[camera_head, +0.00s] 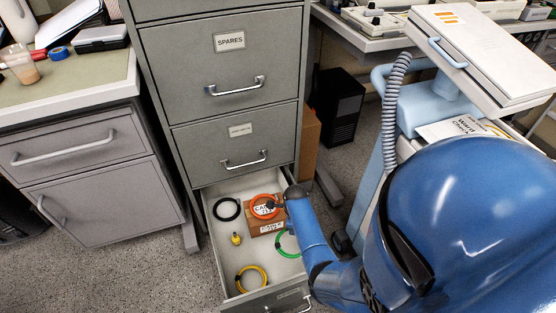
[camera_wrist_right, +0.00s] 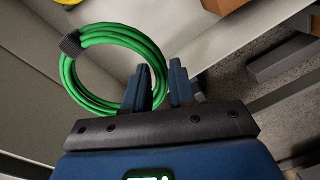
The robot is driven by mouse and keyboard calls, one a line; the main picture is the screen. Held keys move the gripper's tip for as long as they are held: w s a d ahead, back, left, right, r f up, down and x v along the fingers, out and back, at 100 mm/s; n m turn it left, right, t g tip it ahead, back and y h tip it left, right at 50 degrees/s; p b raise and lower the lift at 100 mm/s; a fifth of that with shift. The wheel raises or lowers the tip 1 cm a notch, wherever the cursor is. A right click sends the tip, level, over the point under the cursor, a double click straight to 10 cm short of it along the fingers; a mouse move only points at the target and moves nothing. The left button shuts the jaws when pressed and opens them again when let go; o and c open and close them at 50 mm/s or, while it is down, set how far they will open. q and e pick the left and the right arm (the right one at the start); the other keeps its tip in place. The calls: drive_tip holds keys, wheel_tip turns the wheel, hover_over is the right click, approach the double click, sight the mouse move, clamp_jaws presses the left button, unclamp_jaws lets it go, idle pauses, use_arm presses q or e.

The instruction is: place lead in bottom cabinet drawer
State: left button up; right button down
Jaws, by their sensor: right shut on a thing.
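A coiled green lead (camera_head: 288,243) shows at the right side of the open bottom drawer (camera_head: 223,267), partly hidden behind my right arm. In the right wrist view, the green lead (camera_wrist_right: 78,85) has a dark tie and runs across the fingers of my right gripper (camera_wrist_right: 159,80), which is shut on it. I cannot tell whether the coil touches the drawer floor. In the head view the right fingers are hidden by the arm. The drawer also holds a black coil (camera_head: 227,209), an orange coil (camera_head: 254,207) and a yellow coil (camera_head: 240,279). My left gripper is not in view.
A brown labelled box (camera_head: 262,228) and a small yellow item (camera_head: 236,239) lie in the drawer. The upper cabinet drawers (camera_head: 222,80) are shut. A desk (camera_head: 65,95) stands left, a light-blue cart (camera_head: 410,105) right. A cardboard box (camera_head: 309,140) stands beside the cabinet.

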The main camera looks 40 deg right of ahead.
drive_tip(key=b, duration=0.8)
hover_over(291, 251)
drive_tip(key=f, duration=1.4)
drive_tip(key=shift+s+a+f, duration=0.1)
drive_tip(key=shift+s+f, duration=0.1)
wheel_tip(291, 251, down, 4)
drive_tip(key=b, duration=0.3)
drive_tip(key=shift+f, duration=0.15)
drive_tip(key=c, duration=0.9)
unclamp_jaws()
